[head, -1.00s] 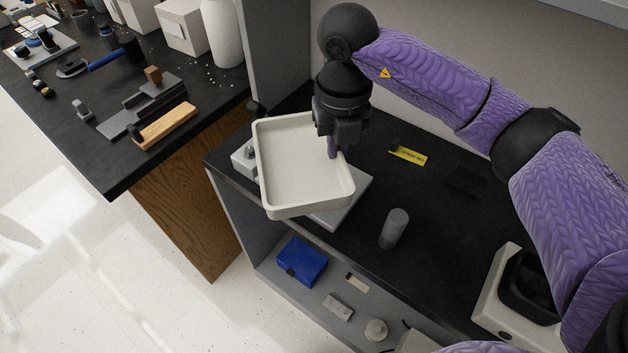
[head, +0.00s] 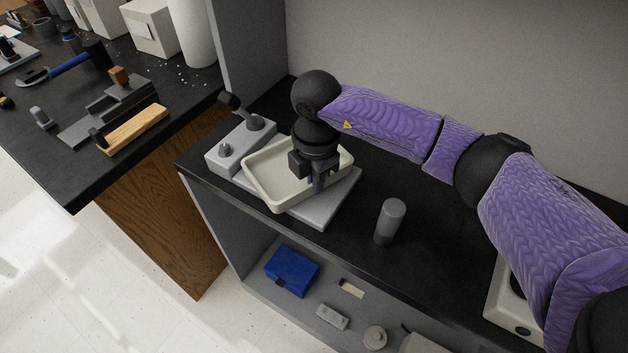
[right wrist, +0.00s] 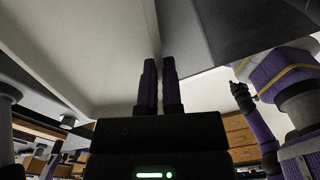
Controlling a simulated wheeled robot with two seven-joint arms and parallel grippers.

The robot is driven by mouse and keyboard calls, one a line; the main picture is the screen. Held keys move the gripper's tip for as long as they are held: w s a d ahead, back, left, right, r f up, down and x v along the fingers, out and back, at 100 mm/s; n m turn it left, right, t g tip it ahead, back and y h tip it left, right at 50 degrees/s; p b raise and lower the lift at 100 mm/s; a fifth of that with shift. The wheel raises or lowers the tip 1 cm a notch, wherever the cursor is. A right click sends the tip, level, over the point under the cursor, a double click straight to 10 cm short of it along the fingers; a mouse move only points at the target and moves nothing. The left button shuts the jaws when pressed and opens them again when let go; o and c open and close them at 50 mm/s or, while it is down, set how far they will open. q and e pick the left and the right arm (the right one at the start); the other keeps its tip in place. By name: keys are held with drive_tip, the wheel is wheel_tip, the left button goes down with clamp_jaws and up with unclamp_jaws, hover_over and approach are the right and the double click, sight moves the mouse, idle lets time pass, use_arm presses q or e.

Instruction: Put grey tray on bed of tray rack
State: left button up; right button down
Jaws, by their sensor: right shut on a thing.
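The pale grey tray (head: 270,190) is a shallow open box, empty, in the middle of the head view. My right gripper (head: 318,188) is shut on its near right wall, coming down from above. The tray's pale surface (right wrist: 80,45) also fills the upper left of the right wrist view, beside the fingers (right wrist: 158,85). A flat grey slab (head: 328,212), which looks like the rack's bed, lies under the tray and juts out at its right and front. I cannot tell whether the tray touches it. My left gripper is not clearly seen.
A grey block with knobs (head: 228,155) stands at the tray's left, close to it. A grey cylinder (head: 390,220) stands upright to the right on the black bench top (head: 420,265). A blue box (head: 292,270) lies on the lower shelf. A tool-covered bench (head: 60,170) is at left.

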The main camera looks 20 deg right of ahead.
drive_tip(key=shift+r, duration=0.1)
drive_tip(key=c, duration=0.8)
unclamp_jaws()
wheel_tip(320, 180, up, 12)
drive_tip(key=p, duration=0.4)
